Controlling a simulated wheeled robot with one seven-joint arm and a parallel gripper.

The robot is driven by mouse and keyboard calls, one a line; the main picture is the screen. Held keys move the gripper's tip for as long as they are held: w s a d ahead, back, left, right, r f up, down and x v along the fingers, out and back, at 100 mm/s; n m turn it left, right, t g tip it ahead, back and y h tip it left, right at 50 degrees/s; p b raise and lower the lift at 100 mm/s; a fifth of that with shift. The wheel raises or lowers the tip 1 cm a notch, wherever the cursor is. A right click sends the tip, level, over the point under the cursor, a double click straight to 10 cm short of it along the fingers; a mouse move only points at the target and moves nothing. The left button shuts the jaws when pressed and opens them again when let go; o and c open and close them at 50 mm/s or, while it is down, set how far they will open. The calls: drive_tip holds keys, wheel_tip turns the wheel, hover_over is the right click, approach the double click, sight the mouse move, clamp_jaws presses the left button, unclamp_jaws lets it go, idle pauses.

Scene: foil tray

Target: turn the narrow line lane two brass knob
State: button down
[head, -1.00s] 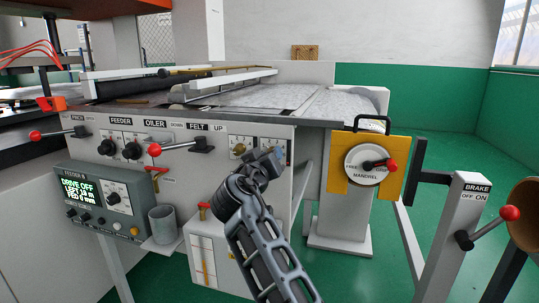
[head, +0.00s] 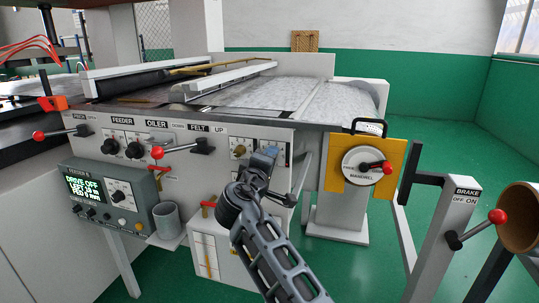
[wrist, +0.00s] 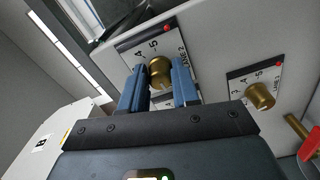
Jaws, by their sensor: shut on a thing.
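The lane two brass knob (wrist: 160,72) is on a white dial plate marked LANE 2, with the figures 4 and 5 showing near it in the wrist view. My gripper (wrist: 159,84) has its blue fingers on either side of this knob and is shut on it. A second brass knob (wrist: 260,95) sits on its own dial plate to the right, clear of the fingers. In the head view my gripper (head: 270,153) is at the front panel and hides the lane two knob; the other brass knob (head: 239,152) shows just left of it. I cannot tell the knob's pointer setting.
Red-ended levers (head: 158,152) stick out of the panel on the left. A grey control box (head: 113,200) and cup (head: 166,220) stand below. To the right are the yellow MANDREL plate (head: 391,172) and the BRAKE post (head: 451,215). Green floor lies open beyond.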

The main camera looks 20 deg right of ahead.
drive_tip(key=shift+n, duration=0.5)
drive_tip(key=c, duration=0.8)
unclamp_jaws()
drive_tip(key=shift+a, duration=0.1)
drive_tip(key=shift+v, duration=3.85)
